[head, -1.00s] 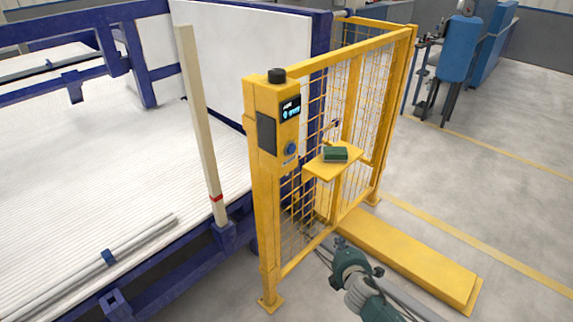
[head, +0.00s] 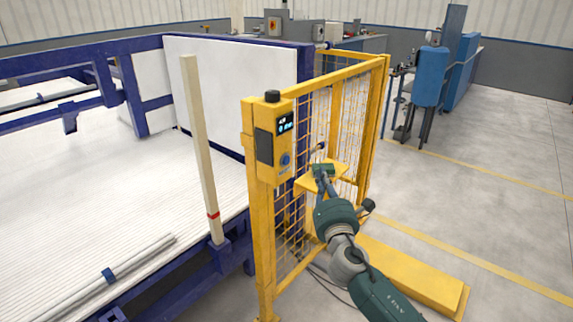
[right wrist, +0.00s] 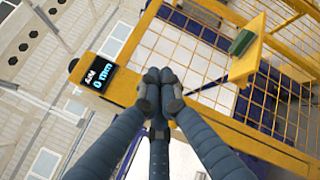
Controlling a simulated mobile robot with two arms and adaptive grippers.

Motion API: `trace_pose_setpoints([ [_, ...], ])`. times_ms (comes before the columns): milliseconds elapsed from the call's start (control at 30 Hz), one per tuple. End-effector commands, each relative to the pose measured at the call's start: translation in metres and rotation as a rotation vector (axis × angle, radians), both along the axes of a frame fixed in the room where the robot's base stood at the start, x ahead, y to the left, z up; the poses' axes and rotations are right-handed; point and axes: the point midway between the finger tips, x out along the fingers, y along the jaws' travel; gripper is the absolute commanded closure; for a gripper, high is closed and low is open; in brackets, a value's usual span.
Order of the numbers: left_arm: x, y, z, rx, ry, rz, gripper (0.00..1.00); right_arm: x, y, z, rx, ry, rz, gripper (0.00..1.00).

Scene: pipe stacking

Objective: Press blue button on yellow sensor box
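The yellow sensor box (head: 267,155) is mounted at the top of the yellow fence post. It carries a small lit display (head: 285,124) and a round blue button (head: 285,160) below it. My right gripper (head: 320,176) is to the right of the button, in front of the small shelf, apart from the box. In the right wrist view its fingers (right wrist: 158,78) are together and hold nothing. That view shows the display (right wrist: 100,73) to the left of the fingertips; the button does not show there. My left gripper is not in view.
A yellow shelf (head: 305,185) with a green object (right wrist: 242,42) juts from the mesh fence (head: 345,110), close to my right gripper. A pale upright post (head: 198,140) and a white ribbed bed (head: 90,200) are at left. Open floor (head: 480,190) lies at right.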

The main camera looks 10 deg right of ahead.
Motion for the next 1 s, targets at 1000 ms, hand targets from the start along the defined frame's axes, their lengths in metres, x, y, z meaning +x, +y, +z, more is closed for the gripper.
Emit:
trace_pose_setpoints([
  [1000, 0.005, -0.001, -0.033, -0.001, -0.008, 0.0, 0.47, 0.064, 0.05, -0.002, 0.003, 0.001, 0.0, 1.0],
])
